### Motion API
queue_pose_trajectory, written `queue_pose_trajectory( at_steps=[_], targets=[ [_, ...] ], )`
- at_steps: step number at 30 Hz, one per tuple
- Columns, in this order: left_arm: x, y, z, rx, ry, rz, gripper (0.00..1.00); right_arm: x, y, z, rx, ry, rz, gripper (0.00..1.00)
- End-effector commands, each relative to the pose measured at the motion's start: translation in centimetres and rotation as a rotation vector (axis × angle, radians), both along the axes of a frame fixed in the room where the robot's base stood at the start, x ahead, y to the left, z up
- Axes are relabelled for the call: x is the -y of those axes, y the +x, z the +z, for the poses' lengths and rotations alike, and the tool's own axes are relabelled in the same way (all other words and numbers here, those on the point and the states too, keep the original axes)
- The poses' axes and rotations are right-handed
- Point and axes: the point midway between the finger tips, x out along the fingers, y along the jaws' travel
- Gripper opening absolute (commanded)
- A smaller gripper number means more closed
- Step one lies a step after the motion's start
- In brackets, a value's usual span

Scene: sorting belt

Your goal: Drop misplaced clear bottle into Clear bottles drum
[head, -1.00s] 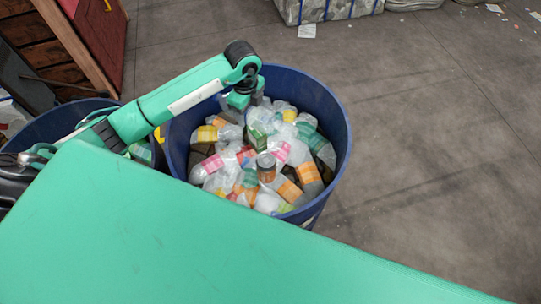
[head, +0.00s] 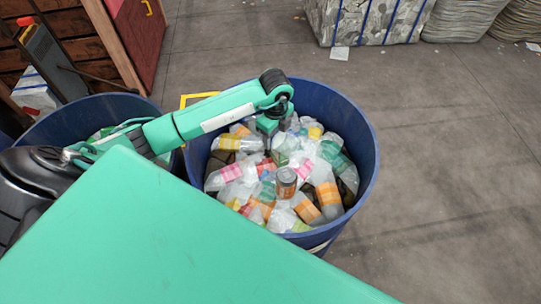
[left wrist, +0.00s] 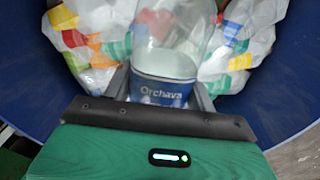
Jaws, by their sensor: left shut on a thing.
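My left gripper (head: 268,130) is inside the rim of a blue drum (head: 367,170), over its left-back part. In the left wrist view the left gripper (left wrist: 160,92) is shut on a clear bottle (left wrist: 166,62) with a dark blue "Orchava" label. The bottle points away from the palm, toward the drum's contents. In the head view I cannot clearly tell the held bottle from those below. The drum holds many clear bottles (head: 325,195) with coloured labels. No sign naming the drum is readable. My right gripper is not in view.
A second blue drum (head: 75,116) stands at the left, partly hidden by my arm. A wrapped bale (head: 370,22) is at the back. Grey floor is free on the right.

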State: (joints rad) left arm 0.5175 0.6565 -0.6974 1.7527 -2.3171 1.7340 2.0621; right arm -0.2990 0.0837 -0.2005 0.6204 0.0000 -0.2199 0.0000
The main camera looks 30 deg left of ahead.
Motion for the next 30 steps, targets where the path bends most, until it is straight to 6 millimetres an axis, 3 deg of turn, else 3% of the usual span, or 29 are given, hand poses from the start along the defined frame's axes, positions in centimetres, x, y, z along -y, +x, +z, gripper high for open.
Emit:
queue_pose_trajectory(
  at_steps=[1,4,5,13,17,30],
  targets=[
    [0.0,0.0,0.0,0.000,0.000,0.000,0.60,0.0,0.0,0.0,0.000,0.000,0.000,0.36],
    [0.0,0.0,0.0,0.000,0.000,0.000,0.80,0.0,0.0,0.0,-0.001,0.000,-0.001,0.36],
    [0.0,0.0,0.0,0.000,0.000,0.000,0.82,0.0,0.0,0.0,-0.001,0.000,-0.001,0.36],
    [0.0,0.0,0.1,0.000,0.000,0.000,0.82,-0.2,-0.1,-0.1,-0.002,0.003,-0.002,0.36],
    [0.0,0.1,1.1,0.002,-0.001,0.000,0.82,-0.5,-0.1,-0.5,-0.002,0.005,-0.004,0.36],
    [0.0,0.1,10.8,0.005,-0.001,-0.001,0.82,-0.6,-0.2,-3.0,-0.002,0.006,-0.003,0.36]
  ],
)
